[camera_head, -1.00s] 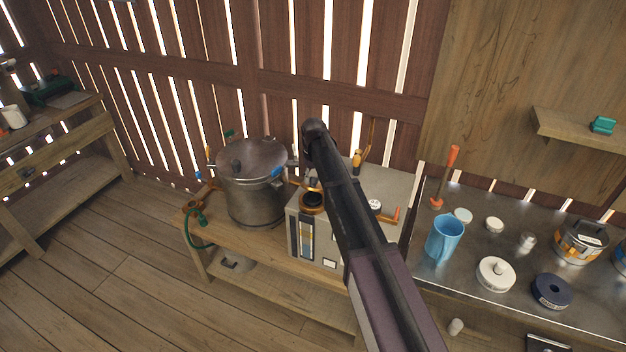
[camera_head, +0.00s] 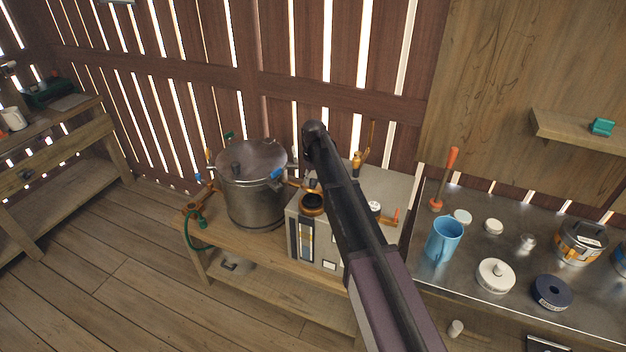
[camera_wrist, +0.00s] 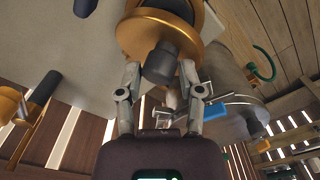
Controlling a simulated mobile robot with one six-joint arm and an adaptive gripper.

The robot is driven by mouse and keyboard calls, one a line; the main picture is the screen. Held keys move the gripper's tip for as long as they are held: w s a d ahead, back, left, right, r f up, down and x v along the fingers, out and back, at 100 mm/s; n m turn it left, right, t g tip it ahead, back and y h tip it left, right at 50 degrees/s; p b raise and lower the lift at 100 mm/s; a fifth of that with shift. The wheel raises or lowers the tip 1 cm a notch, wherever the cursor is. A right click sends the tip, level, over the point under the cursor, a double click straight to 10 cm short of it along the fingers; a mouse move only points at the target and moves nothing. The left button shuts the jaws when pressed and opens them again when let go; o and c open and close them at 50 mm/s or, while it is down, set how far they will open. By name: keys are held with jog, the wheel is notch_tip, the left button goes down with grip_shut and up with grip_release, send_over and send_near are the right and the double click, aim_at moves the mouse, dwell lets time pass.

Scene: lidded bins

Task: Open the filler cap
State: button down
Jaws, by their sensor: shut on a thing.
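The filler cap (camera_wrist: 142,33) shows in the wrist view as a brass disc with a dark round knob (camera_wrist: 160,63). My gripper (camera_wrist: 160,74) has one finger on each side of this knob and is shut on it. In the head view a brass ring with a dark middle (camera_head: 312,204) sits on the front left of the grey box (camera_head: 333,250). My arm crosses in front of the box and hides part of its top. My gripper's fingers cannot be made out there. How far the cap stands from its seat is unclear.
A lidded metal pot (camera_head: 252,190) stands close left of the box; its blue clip (camera_wrist: 228,100) is near my gripper in the wrist view. A brass valve (camera_head: 357,160) and a gauge (camera_head: 374,207) stand on the box. A blue mug (camera_head: 444,240) is on the metal counter right.

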jog(key=shift+w+d, duration=0.3)
jog(key=shift+d, duration=0.1)
jog(key=shift+c, duration=2.2)
grip_release()
jog(key=shift+f, duration=0.1)
jog(key=shift+o, duration=0.3)
jog(key=shift+w+f, duration=0.1)
jog(key=shift+w, duration=0.1)
jog(key=shift+s, duration=0.15)
jog(key=shift+r, duration=0.2)
jog(key=shift+w+d+r+p, duration=0.1)
jog(key=shift+w+r+p, duration=0.4)
jog(key=shift+r+p, duration=0.3)
jog(key=w+d+r+p, duration=0.2)
jog(key=w+r+p, duration=0.5)
jog(key=r+p, duration=0.4)
jog(key=shift+w+d+r+p, duration=0.15)
jog(key=shift+d+p, duration=0.2)
jog(key=shift+p, duration=0.05)
